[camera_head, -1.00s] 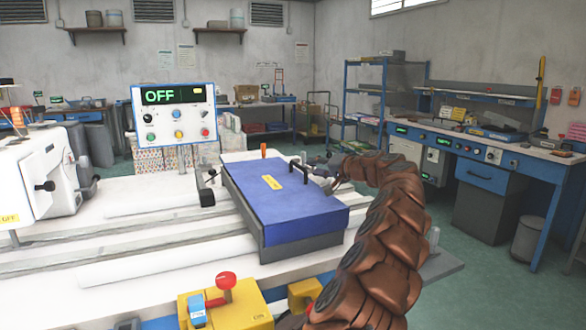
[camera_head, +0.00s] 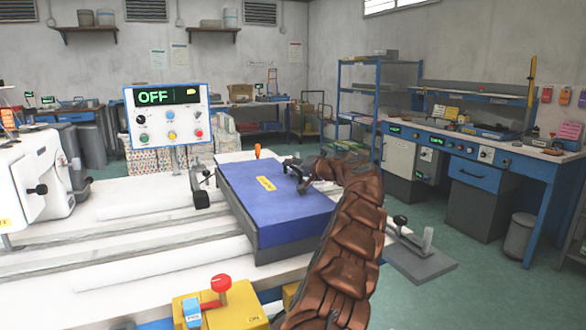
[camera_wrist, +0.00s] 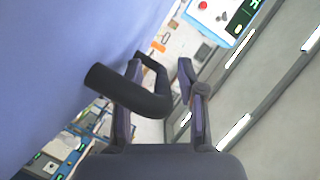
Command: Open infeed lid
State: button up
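The infeed lid (camera_head: 268,196) is a blue panel with a yellow label, lying shut on a grey box on the white machine table. Its black bar handle (camera_head: 301,184) stands up near the right edge. My gripper (camera_head: 296,166) is at this handle, reaching in from the right. In the wrist view the blue lid (camera_wrist: 60,60) fills the left side, and the bent handle (camera_wrist: 125,90) passes across the left finger into the space between the fingers. The fingers (camera_wrist: 163,95) are apart. I cannot tell whether either touches the handle.
A control panel (camera_head: 168,115) reading OFF stands behind the lid to the left. A yellow box with a red knob (camera_head: 221,284) is at the front. A white sewing machine (camera_head: 35,180) is at the left. A grey bracket (camera_head: 420,258) sits right of my arm.

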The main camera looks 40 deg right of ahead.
dwell(0.3)
grip_shut()
dwell(0.6)
